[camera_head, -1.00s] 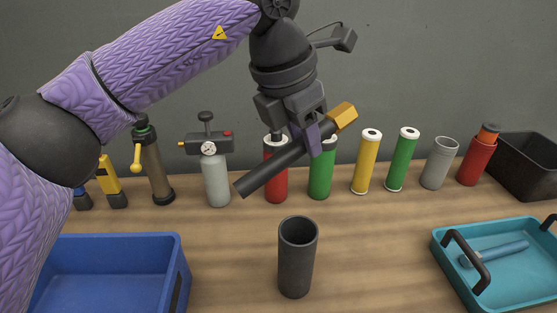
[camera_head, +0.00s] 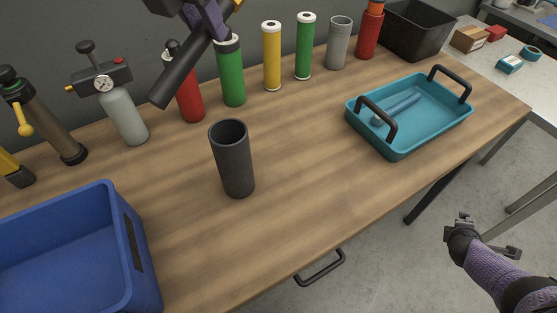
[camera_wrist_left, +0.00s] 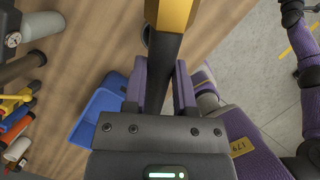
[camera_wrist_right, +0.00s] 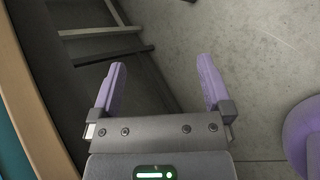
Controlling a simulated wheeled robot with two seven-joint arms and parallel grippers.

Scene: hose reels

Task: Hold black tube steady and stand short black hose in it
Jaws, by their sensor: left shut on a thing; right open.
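The black tube (camera_head: 235,165) stands upright and open-topped on the wooden table in the head view; its mouth looks empty. My left gripper (camera_head: 208,22), cut by the top edge, is shut on the short black hose (camera_head: 178,78). The hose is tilted, its dark free end up and left of the tube and apart from it. The left wrist view shows the hose (camera_wrist_left: 165,55) between the fingers, with a yellow end (camera_wrist_left: 173,14). My right gripper (camera_head: 490,236) is open and empty beyond the table's front edge; its spread fingers show in the right wrist view (camera_wrist_right: 161,78).
A blue bin (camera_head: 130,255) stands at the left front. A teal tray (camera_head: 400,150) with a blue item lies at right. Green (camera_head: 232,75), yellow (camera_head: 271,58) and other cylinders line the back. Table around the tube is clear.

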